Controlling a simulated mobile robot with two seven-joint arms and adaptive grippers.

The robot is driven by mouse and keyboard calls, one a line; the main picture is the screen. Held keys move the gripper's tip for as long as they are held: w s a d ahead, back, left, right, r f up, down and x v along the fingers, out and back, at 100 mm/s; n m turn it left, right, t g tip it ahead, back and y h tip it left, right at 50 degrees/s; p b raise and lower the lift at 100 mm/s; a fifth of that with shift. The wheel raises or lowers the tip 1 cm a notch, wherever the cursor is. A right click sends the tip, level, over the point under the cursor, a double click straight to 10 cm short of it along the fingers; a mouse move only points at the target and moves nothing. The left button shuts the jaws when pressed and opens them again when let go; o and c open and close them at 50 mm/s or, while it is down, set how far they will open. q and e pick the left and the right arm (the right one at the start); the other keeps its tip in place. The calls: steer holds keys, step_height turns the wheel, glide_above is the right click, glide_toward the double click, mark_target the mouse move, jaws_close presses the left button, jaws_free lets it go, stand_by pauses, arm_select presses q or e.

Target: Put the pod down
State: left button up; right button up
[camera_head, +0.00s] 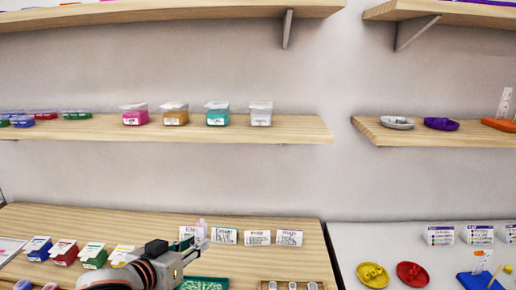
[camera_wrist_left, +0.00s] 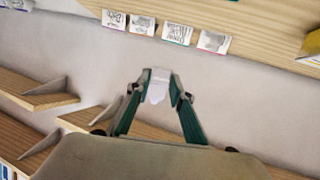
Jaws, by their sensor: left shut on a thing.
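My left gripper (camera_head: 193,242) reaches in from the bottom of the head view over the wooden table. It is shut on a small pale pod (camera_head: 202,228), which stands up between its fingertips. In the left wrist view the same pod (camera_wrist_left: 157,90) is a whitish, tapered piece held between the two green fingers of the gripper (camera_wrist_left: 158,78). The pod is in front of the row of label cards, and appears held clear of the table. My right gripper is not in view.
Label cards (camera_head: 258,238) stand along the wooden table (camera_head: 150,218). A green tray (camera_head: 204,284) and a wooden holder (camera_head: 292,286) are at the front edge. Coloured boxes (camera_head: 64,252) stand at left. A shelf (camera_head: 290,130) with lidded tubs hangs above. Yellow and red dishes (camera_head: 411,274) sit on the right table.

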arm_select(q)
steer(key=s+a+r+n+y, duration=0.2)
steer(key=a+r, duration=0.6)
steer(key=r, duration=0.4)
steer(key=n+y, duration=0.1)
steer(key=y, duration=0.1)
steer(key=shift+r+n+t+y, duration=0.15)
steer(key=shift+n+t+y, duration=0.15)
steer(key=shift+n+t, duration=0.1)
steer(key=shift+w+a, duration=0.1)
